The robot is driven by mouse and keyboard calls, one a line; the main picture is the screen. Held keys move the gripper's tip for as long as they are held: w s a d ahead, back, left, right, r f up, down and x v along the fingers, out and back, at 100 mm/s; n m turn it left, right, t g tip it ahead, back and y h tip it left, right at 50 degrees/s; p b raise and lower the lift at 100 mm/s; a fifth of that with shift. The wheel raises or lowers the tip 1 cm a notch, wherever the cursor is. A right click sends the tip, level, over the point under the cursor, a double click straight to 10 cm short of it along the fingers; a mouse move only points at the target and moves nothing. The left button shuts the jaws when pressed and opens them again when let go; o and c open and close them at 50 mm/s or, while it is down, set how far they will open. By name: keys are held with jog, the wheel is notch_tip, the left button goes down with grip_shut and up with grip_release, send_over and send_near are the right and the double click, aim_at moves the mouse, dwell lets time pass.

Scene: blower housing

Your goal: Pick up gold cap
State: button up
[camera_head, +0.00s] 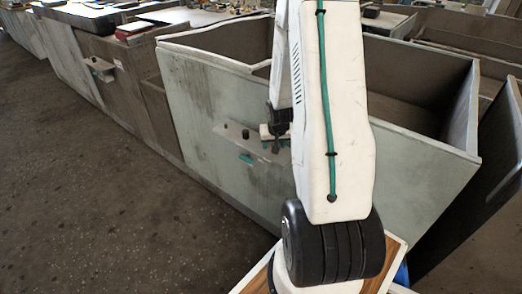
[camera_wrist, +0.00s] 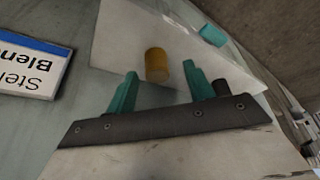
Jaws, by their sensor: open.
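The gold cap (camera_wrist: 157,65) is a short amber-yellow cylinder on a pale plate (camera_wrist: 115,45) in the wrist view. My gripper (camera_wrist: 159,82) has two teal fingers, spread apart and empty. The fingertips are close to the cap, one to each side of its line, with the cap just beyond the gap between them. Whether they overlap it in depth I cannot tell. In the head view my gripper (camera_head: 274,141) is at the small plate on the front of a large pale bin; I cannot make out the gold cap there.
A teal piece (camera_wrist: 213,35) lies beyond the cap to the right. A dark cylinder (camera_wrist: 221,88) stands close beside the right finger. A blue-striped sign (camera_wrist: 30,65) is at left. The large pale bin (camera_head: 200,105) has high walls; open floor (camera_head: 80,180) lies left.

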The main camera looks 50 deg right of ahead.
jog(key=shift+d+f, duration=0.45)
jog(key=shift+w+f, duration=0.15)
jog(key=shift+f, duration=0.1)
jog(key=shift+a, duration=0.1)
jog(key=shift+c, duration=0.3)
jog(key=shift+a, duration=0.1)
jog(key=c, duration=1)
jog(key=shift+r, duration=0.15)
